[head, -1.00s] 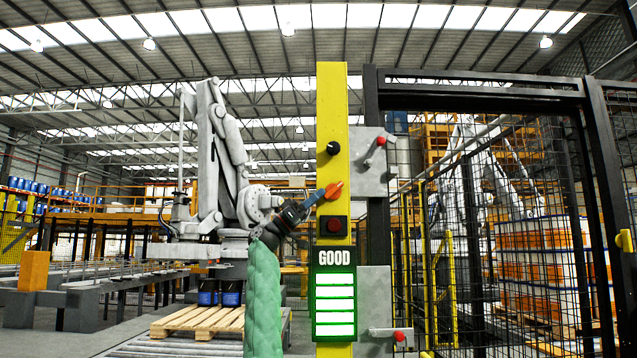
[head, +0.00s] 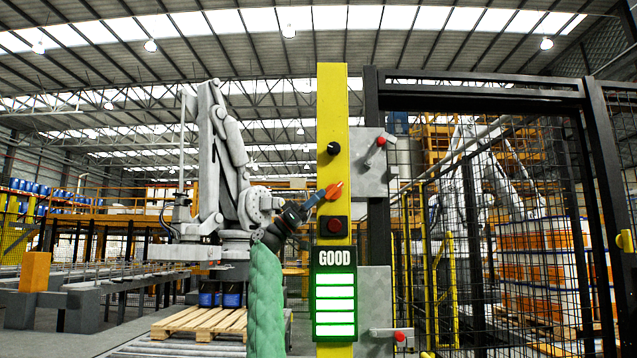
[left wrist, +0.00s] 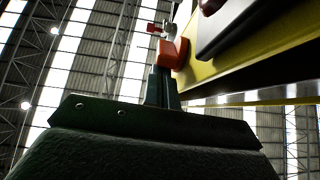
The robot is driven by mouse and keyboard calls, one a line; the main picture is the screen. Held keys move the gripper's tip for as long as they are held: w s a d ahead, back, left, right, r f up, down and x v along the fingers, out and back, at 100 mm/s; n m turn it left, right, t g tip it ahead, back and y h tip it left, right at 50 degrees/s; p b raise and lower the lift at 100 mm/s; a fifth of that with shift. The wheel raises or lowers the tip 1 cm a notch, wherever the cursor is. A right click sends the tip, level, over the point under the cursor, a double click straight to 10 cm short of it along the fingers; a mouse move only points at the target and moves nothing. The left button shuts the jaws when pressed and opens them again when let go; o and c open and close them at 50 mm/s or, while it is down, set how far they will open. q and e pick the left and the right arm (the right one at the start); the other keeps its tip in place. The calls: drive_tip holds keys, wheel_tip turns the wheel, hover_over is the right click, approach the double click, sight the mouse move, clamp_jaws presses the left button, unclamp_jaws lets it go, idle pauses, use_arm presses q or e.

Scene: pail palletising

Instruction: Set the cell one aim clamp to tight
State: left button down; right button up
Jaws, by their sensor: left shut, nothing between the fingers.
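A yellow post (head: 333,100) stands in front of me. An orange lever handle (head: 333,190), which looks like the aim clamp, sits on its face, its tip tilted up to the right. My left gripper (head: 314,199), on the green-sleeved arm, is shut and empty, its fingertips at the lever's left end. In the left wrist view the orange lever (left wrist: 172,52) is just beyond the dark fingertips (left wrist: 161,80); I cannot tell whether they touch. Below the lever, a display (head: 335,292) reads GOOD, with several bars lit. My right gripper is not in view.
The post also carries a black knob (head: 333,148) and a red button (head: 334,226). Grey plates with red-knobbed handles (head: 381,141) stand to its right, by a black mesh fence (head: 480,230). Behind are a robot arm (head: 222,150) and a wooden pallet (head: 195,323) with dark pails.

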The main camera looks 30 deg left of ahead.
use_arm(q)
drive_tip(key=shift+f+t+b, duration=0.15)
drive_tip(key=shift+t+b, duration=0.15)
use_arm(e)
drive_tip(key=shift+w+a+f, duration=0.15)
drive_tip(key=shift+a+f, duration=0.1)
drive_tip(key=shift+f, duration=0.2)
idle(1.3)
use_arm(q)
drive_tip(key=s+a+b, duration=0.4)
drive_tip(key=s+a, duration=0.2)
drive_tip(key=a, duration=0.5)
drive_tip(key=shift+s+f, duration=0.35)
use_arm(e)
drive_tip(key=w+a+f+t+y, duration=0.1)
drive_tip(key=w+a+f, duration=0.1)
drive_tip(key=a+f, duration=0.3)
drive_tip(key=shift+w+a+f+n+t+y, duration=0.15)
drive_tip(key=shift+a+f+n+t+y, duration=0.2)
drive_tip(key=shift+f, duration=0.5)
